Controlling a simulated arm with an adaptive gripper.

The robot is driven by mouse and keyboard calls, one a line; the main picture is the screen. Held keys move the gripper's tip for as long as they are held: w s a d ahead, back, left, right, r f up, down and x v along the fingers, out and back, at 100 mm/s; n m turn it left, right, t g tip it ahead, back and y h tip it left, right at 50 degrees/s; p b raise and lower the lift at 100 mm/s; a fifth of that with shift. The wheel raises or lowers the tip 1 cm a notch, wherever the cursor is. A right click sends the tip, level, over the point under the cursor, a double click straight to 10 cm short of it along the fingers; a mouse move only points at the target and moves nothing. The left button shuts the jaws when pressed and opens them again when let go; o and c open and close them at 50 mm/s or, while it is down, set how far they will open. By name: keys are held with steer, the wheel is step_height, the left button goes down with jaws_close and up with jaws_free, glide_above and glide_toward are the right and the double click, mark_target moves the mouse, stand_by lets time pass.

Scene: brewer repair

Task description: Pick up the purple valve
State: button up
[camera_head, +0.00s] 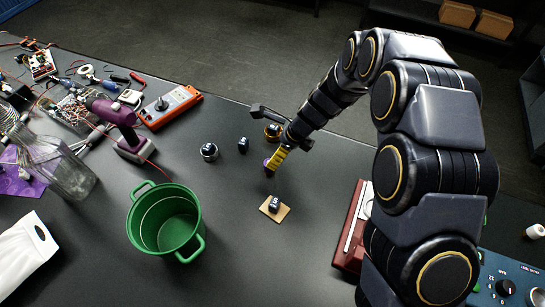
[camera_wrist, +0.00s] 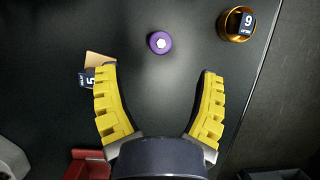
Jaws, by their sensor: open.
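The purple valve (camera_wrist: 159,43) is a small round cap with a pale hexagon on top. It stands on the dark table ahead of my gripper, in the upper middle of the wrist view. In the head view it (camera_head: 269,164) shows just left of the yellow fingers and is partly hidden by them. My gripper (camera_wrist: 158,72) has yellow ribbed fingers spread wide apart, with nothing between them. In the head view my gripper (camera_head: 277,160) reaches down close to the valve. The valve lies just beyond the fingertips in the wrist view, roughly centred between them.
A gold ring with a block marked 6 (camera_wrist: 236,25) stands right of the valve. A tan pad (camera_head: 274,208) with a block marked 5 lies nearer. A red object (camera_head: 352,235) lies right.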

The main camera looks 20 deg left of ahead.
steer(key=f, duration=0.1)
steer(key=a+f+m, duration=0.1)
steer(key=f, duration=0.1)
steer(key=shift+w+a+f+m, duration=0.1)
steer(key=shift+w+a+m, duration=0.05)
steer(key=shift+w+m, duration=0.15)
steer(key=x, duration=0.7)
steer(key=shift+s+f, duration=0.2)
steer(key=shift+c, duration=0.4)
jaws_close()
